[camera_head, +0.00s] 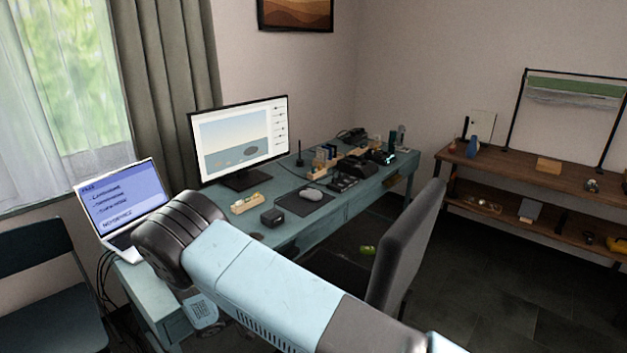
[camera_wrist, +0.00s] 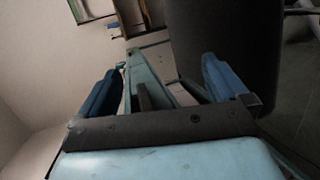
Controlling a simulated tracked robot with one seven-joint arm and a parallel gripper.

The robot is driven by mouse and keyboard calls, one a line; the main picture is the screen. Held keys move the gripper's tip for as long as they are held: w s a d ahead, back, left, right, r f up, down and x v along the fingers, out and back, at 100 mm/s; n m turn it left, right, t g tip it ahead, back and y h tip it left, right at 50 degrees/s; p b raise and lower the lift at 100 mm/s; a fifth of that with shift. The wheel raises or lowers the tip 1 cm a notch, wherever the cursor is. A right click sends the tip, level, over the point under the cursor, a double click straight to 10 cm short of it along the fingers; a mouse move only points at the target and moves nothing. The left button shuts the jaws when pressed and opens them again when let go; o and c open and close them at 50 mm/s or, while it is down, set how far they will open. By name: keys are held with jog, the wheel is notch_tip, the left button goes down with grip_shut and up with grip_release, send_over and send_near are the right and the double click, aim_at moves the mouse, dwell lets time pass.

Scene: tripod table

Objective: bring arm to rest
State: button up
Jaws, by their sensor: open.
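My gripper (camera_wrist: 160,66) shows in the wrist view with its two blue fingers spread apart. Nothing is held between them. Beyond the fingers lies a teal surface that looks like the desk (camera_wrist: 140,72), and a large dark panel, probably the chair back, stands close on the right. In the head view my light-blue arm (camera_head: 265,285) stretches across the lower middle, in front of the desk (camera_head: 340,212). My gripper itself cannot be made out in that view.
The office chair (camera_head: 408,250) stands close to the right of my arm. A laptop (camera_head: 125,205), monitor (camera_head: 240,138), mouse (camera_head: 311,194) and small items crowd the desk. Another chair (camera_head: 45,280) is at the left. A wooden shelf (camera_head: 560,180) stands at the right, with open floor (camera_head: 490,300) before it.

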jog(key=w+d+r+m+g+y, duration=0.1)
jog(key=d+r+m+g, duration=0.15)
jog(key=d+r, duration=0.55)
jog(key=w+d+r+m+g+y, duration=0.1)
jog(key=d+r+g, duration=0.3)
jog(key=r, duration=0.7)
jog(key=s+d+r+m+y, duration=0.1)
jog(key=s+d+r+y, duration=0.1)
jog(key=s+d+r, duration=0.2)
jog(key=s+d+r+m+y, duration=0.1)
jog(key=s+d+r+y, duration=0.2)
jog(key=d+r, duration=0.6)
jog(key=s+d+r+m+y, duration=0.1)
jog(key=s+d+r+y, duration=0.1)
jog(key=s+d+r, duration=0.5)
notch_tip(320, 180, up, 6)
jog(key=shift+d+f+y, duration=0.1)
jog(key=shift+f+y, duration=0.15)
jog(key=shift+y, duration=0.15)
jog(key=s+d+r+t+y, duration=0.1)
jog(key=s+d+r, duration=0.1)
jog(key=s, duration=0.5)
jog(key=s+d+r+t+y, duration=0.1)
jog(key=s+d+r+t, duration=0.1)
jog(key=s, duration=0.6)
jog(key=shift+d+r+m, duration=0.2)
jog(key=shift+r+m, duration=0.25)
jog(key=shift+r, duration=0.1)
